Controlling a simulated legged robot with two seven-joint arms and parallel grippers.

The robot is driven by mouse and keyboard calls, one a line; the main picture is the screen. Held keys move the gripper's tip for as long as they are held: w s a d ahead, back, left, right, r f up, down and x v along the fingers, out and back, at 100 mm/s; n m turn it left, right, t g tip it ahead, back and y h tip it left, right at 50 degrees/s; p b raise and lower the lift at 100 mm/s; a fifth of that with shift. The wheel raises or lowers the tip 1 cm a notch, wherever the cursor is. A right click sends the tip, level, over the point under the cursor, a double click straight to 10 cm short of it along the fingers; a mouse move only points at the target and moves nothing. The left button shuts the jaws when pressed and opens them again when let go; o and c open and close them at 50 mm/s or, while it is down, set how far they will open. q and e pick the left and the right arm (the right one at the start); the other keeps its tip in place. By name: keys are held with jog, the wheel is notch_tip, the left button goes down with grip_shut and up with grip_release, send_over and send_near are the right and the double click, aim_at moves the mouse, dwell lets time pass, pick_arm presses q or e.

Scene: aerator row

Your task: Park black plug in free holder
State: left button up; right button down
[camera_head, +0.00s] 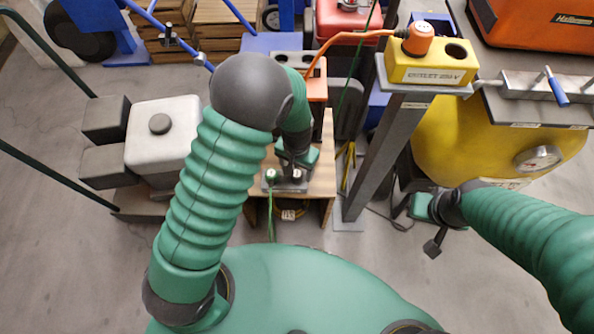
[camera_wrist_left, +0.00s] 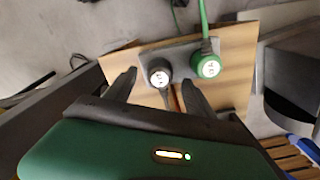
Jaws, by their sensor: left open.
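The black plug (camera_wrist_left: 158,73), dark with a pale face, stands at a grey block (camera_wrist_left: 180,50) in the left wrist view. My left gripper (camera_wrist_left: 160,84) is open, with one finger on each side of this plug; whether they touch it I cannot tell. In the head view this gripper (camera_head: 296,163) is low over the small wooden table (camera_head: 322,180), and the black plug (camera_head: 297,175) shows just below it. A green plug (camera_wrist_left: 207,67) with a green cable is beside the black one. My right gripper (camera_head: 421,222) is open and empty at the right.
A yellow outlet box (camera_head: 428,72) on a grey post (camera_head: 383,150) holds an orange plug (camera_head: 418,40) and has one empty dark hole. A yellow tank (camera_head: 470,135) stands right. A grey-white machine (camera_head: 162,138) stands left. Floor between is mostly clear.

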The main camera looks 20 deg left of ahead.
pick_arm(q)
notch_tip(320, 180, up, 14)
jog(key=f+p, duration=0.1)
jog(key=p, duration=0.3)
jog(key=s+a+r+n+t, duration=0.2)
jog(key=s+a+r+t, duration=0.1)
jog(key=s+a+r, duration=0.5)
jog(key=w+p+v, duration=0.1)
jog(key=p+v, duration=0.8)
jog(key=p, duration=0.2)
jog(key=w+d+r+p+v, duration=0.1)
jog(key=w+p+v, duration=0.1)
jog(key=p+v, duration=0.8)
jog(key=shift+w+r+p, duration=0.15)
jog(key=shift+w+p, duration=0.1)
jog(key=shift+p, duration=0.1)
